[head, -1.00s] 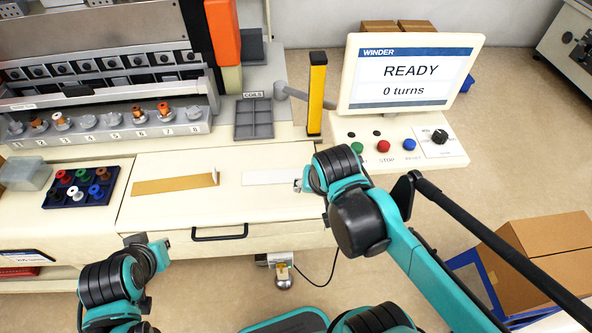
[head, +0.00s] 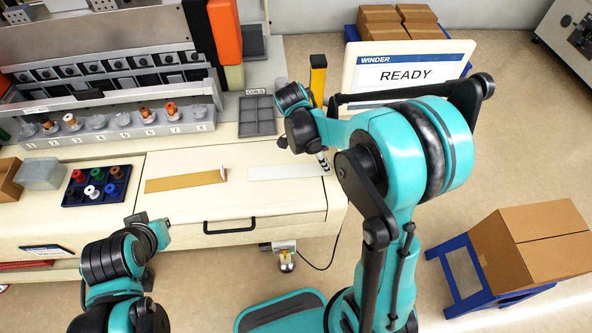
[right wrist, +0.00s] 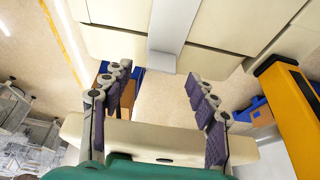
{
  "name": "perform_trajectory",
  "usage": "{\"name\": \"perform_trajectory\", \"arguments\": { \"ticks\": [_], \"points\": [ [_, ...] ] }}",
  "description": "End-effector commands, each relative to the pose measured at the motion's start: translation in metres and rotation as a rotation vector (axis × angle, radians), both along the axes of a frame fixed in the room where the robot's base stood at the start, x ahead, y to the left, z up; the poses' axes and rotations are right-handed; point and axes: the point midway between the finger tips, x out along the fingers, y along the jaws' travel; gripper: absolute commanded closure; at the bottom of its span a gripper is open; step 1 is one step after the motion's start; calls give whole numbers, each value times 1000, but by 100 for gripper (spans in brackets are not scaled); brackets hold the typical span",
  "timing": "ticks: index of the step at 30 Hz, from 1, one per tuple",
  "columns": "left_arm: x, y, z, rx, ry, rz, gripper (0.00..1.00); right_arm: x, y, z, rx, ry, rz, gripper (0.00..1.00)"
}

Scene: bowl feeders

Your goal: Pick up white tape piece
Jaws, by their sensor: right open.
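The white tape piece (head: 287,172) is a flat pale strip lying on the cream worktop, right of a tan strip (head: 186,181). It also shows at the top of the right wrist view (right wrist: 168,28). My right gripper (head: 323,163) is near the strip's right end, partly hidden by my arm. In the right wrist view its two purple-padded fingers (right wrist: 158,76) are spread with nothing between them, and the strip appears beyond the fingertips. Whether they touch the worktop is unclear. My left gripper (head: 153,226) is in front of the cabinet, away from the strips; its jaws are unclear.
A yellow post (head: 317,80) and the winder screen (head: 408,72) stand close behind my right arm; the post also shows at right in the wrist view (right wrist: 285,110). A grey coil tray (head: 257,115) and a blue spool tray (head: 97,186) sit on the worktop. Cardboard boxes (head: 530,245) are at right.

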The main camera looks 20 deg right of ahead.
Motion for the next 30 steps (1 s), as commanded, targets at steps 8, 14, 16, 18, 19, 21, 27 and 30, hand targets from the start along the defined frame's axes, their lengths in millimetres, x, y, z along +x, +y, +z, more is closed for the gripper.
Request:
{"name": "perform_trajectory", "arguments": {
  "ticks": [8, 14, 16, 18, 19, 21, 27, 30],
  "points": [
    [0, 0, -10, 0, 0, 0, 100, -3, -15, -34, 1, -1, 0, 41],
    [0, 0, -9, 0, 0, 0, 100, -3, -16, -35, 1, -1, 1, 41],
    [0, 0, -9, 0, 0, 0, 100, -3, -16, -35, 1, -1, 1, 47],
    [0, 0, -9, 0, 0, 0, 100, -3, -16, -35, 1, -1, 1, 65],
    [0, 0, -9, 0, 0, 0, 100, -3, -16, -35, 1, -1, 1, 73],
    [0, 0, -9, 0, 0, 0, 100, -3, -16, -35, 1, -1, 1, 81],
    [0, 0, -9, 0, 0, 0, 100, -3, -16, -35, 1, -1, 1, 82],
    [0, 0, -9, 0, 0, 0, 100, -3, -16, -34, 1, -1, 1, 82]
  ]
}}
